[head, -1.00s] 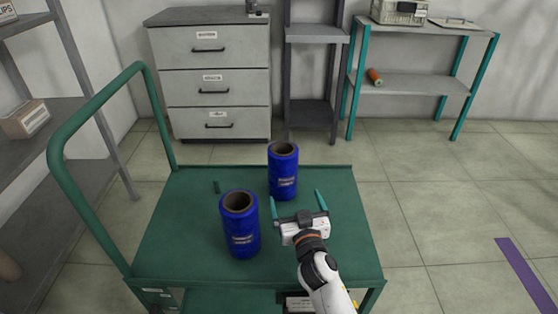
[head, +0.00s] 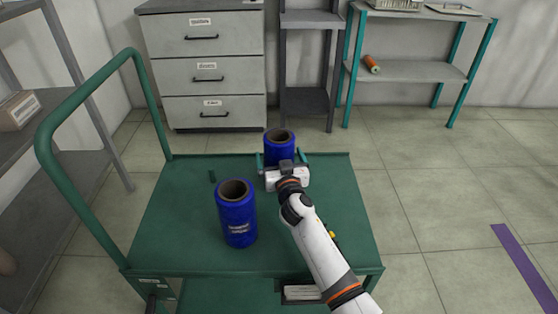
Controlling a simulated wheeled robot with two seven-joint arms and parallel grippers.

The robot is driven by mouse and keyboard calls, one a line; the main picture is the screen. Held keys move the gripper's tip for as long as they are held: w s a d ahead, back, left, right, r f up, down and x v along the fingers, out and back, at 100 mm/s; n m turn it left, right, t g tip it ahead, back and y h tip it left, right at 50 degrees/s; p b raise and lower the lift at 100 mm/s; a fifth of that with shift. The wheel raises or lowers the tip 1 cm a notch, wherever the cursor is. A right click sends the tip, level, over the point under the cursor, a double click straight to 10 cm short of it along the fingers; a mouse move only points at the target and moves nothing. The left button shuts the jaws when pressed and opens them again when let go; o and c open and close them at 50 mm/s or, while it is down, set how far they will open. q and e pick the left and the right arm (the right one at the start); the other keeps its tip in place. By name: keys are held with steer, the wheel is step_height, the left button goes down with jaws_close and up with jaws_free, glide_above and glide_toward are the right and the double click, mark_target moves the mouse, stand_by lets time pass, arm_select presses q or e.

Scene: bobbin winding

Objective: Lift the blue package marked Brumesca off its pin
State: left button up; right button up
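Two blue packages stand upright on the green cart (head: 175,245), each with an open brown core. The far blue package (head: 279,143) is partly hidden by my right gripper (head: 282,160), and its label is covered. The near blue package (head: 237,222) has a white label too small to read, so I cannot tell which is marked Brumesca. My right gripper is open, with one finger on each side of the far package and small gaps apparent. No pin shows inside either package. My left gripper is out of view.
The cart's green handle (head: 88,97) rises at the left. Behind are a grey drawer cabinet (head: 208,97) and a teal-legged shelf (head: 405,76) with an orange-ended roll (head: 372,64). Open floor lies right of the cart.

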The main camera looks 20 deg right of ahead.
steer(key=shift+w, duration=0.4)
steer(key=shift+c, duration=0.3)
steer(key=c, duration=0.9)
steer(key=shift+c, duration=1)
steer(key=shift+r, duration=0.2)
